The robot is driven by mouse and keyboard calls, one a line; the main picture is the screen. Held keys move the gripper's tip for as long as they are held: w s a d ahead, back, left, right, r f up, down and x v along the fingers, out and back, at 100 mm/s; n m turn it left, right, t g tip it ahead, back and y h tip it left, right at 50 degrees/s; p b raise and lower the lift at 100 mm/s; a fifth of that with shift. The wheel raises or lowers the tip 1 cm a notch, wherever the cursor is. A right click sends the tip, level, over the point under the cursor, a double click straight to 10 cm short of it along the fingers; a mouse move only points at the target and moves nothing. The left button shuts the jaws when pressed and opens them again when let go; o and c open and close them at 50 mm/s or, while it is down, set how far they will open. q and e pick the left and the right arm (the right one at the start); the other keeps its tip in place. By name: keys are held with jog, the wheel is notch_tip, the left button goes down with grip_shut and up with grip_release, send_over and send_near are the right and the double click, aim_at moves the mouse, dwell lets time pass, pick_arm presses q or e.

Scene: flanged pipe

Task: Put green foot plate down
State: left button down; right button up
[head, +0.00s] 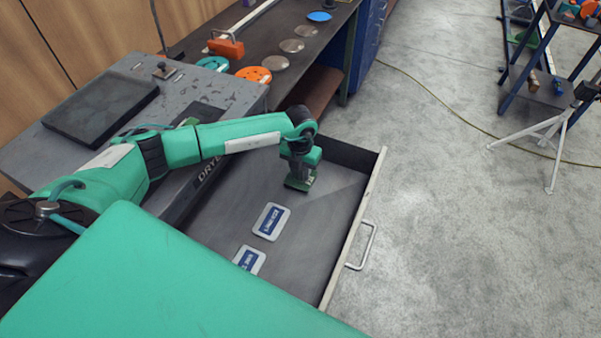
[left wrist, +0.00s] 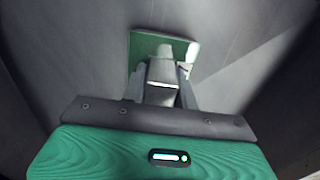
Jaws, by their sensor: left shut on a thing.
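The green foot plate (head: 299,183) is inside the open drawer, toward its far end. In the left wrist view it is a flat green square (left wrist: 148,46) with a grey block standing up from it. My left gripper (head: 300,173) points down over the plate and is shut on this grey block. In the left wrist view its fingers (left wrist: 160,82) are on both sides of the block. The plate is at or just above the drawer floor; I cannot tell whether it touches. My right gripper is not in view.
The drawer (head: 325,215) has raised walls and a handle (head: 364,247) at its front. Two labelled pads (head: 271,221) (head: 248,260) lie nearer on its floor. A dark bench (head: 310,48) with several discs stands behind. Open concrete floor lies to the right.

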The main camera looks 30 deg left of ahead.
pick_arm(q)
jog(key=shift+f, duration=0.9)
jog(key=shift+f, duration=0.2)
jog(key=c, duration=1.1)
grip_release()
